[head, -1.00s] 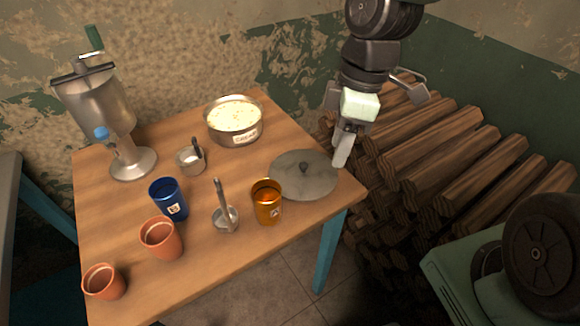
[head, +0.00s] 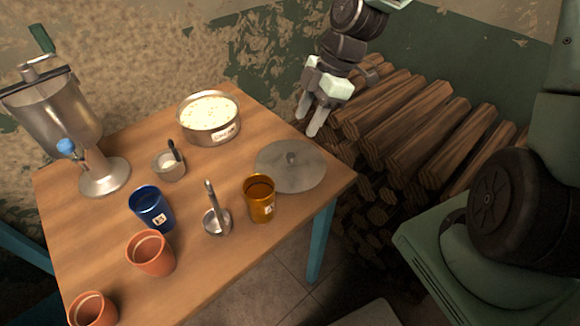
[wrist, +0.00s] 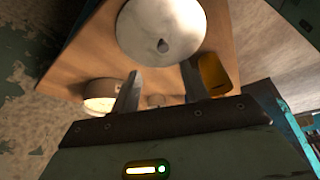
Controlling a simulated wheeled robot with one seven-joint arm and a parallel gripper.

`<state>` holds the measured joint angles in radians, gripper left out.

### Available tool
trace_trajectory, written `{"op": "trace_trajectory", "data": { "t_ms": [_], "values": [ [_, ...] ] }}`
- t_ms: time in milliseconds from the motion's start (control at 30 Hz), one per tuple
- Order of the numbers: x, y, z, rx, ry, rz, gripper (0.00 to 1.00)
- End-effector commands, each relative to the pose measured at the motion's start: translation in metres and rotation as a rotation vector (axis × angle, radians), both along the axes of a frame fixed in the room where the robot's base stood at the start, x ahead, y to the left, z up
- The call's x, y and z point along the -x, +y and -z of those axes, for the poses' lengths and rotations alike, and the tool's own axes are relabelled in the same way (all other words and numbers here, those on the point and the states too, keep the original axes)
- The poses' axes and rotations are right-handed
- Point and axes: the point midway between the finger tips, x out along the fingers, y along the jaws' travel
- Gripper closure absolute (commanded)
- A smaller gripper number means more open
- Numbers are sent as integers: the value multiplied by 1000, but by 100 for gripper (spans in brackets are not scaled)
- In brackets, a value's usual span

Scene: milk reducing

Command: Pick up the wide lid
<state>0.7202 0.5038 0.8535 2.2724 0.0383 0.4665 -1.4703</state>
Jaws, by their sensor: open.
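The wide lid (head: 291,172) is a flat grey metal disc with a small dark knob at its centre. It lies flat on the right end of the wooden table. My gripper (head: 308,120) is above and behind the lid in the head view, apart from it, open and empty. In the wrist view the lid (wrist: 180,25) shows beyond the two parted fingers (wrist: 160,82), with its knob in sight.
A round pot (head: 210,138) with pale contents stands at the table's back. An amber cup (head: 260,206) stands close to the lid. A ladle (head: 216,222), blue cup (head: 152,219) and metal separator (head: 60,125) are further left. Stacked logs (head: 420,125) lie right of the table.

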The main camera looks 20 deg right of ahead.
Motion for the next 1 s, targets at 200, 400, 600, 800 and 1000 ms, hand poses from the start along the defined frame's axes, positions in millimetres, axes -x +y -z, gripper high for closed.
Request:
{"op": "trace_trajectory", "data": {
  "t_ms": [200,400,600,800,1000],
  "values": [
    [0,14,33,0,2,-2,55],
    [0,19,44,0,2,-1,55],
    [5,32,70,1,3,-3,55],
    [3,38,85,0,1,0,55],
    [3,38,86,0,0,0,55]
  ]
}}
